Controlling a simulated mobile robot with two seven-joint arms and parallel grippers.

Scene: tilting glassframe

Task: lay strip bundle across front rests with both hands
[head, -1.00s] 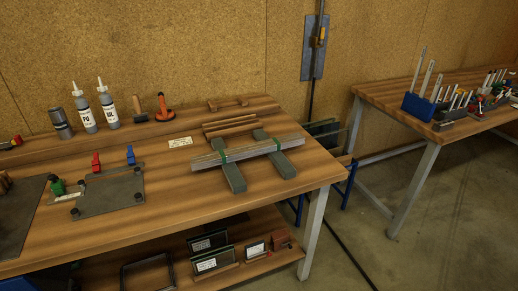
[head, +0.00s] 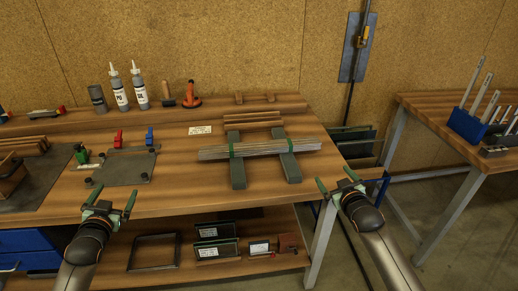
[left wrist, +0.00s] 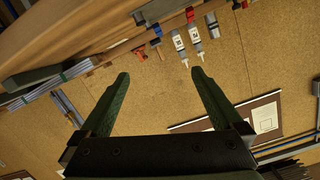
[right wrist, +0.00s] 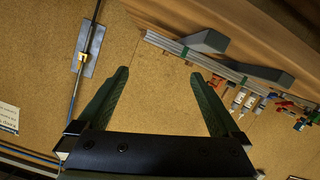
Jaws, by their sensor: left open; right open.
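The strip bundle (head: 262,148), long grey strips with green bands, lies across two dark grey rests, the left rest (head: 238,176) and the right rest (head: 290,169), on the wooden bench. It also shows in the left wrist view (left wrist: 52,82) and the right wrist view (right wrist: 186,52). My left gripper (head: 112,196) is open and empty at the bench's front edge, left of and nearer than the bundle. My right gripper (head: 340,184) is open and empty off the bench's right front corner, right of and nearer than the bundle.
Wooden strips (head: 252,120) lie behind the bundle. A dark plate with clamps (head: 124,167) is left of it. Bottles (head: 118,90) and an orange tool (head: 191,92) stand at the back. A second bench (head: 430,106) is at the right. The bench front between plate and rests is clear.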

